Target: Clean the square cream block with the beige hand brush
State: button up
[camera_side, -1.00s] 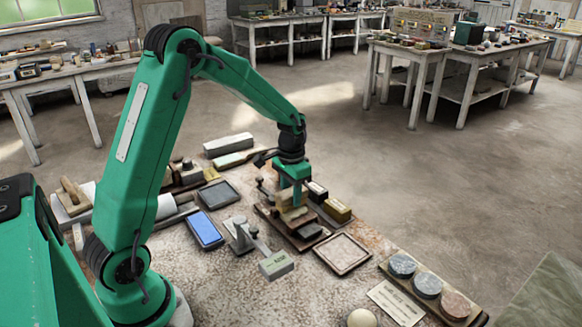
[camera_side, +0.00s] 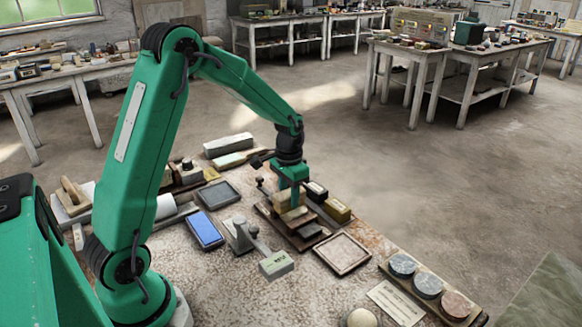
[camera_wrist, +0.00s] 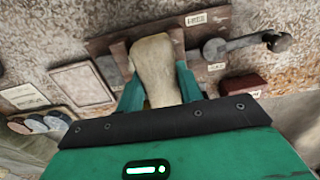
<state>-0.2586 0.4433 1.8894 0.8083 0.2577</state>
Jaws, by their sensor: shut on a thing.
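My gripper (camera_side: 291,199) is low over a brown wooden board (camera_side: 274,219) in the side view. In the wrist view its green fingers (camera_wrist: 155,82) are shut on the beige hand brush (camera_wrist: 153,58), whose rounded pale body sticks out past them. In the side view a pale beige piece (camera_side: 293,214) shows just under the fingers. I cannot tell there where the brush ends and whether it touches anything. I cannot make out the square cream block for certain; the gripper and brush may hide it.
A lever stand with a pale green block (camera_side: 277,264) is in front.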

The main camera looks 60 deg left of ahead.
jog(key=shift+w, duration=0.9)
jog(key=shift+w, duration=1.1)
jog(key=shift+s, duration=0.15)
jog(key=shift+s, duration=0.95)
jog(key=shift+s, duration=0.1)
jog(key=shift+s, duration=1.05)
jog(key=shift+w, duration=0.1)
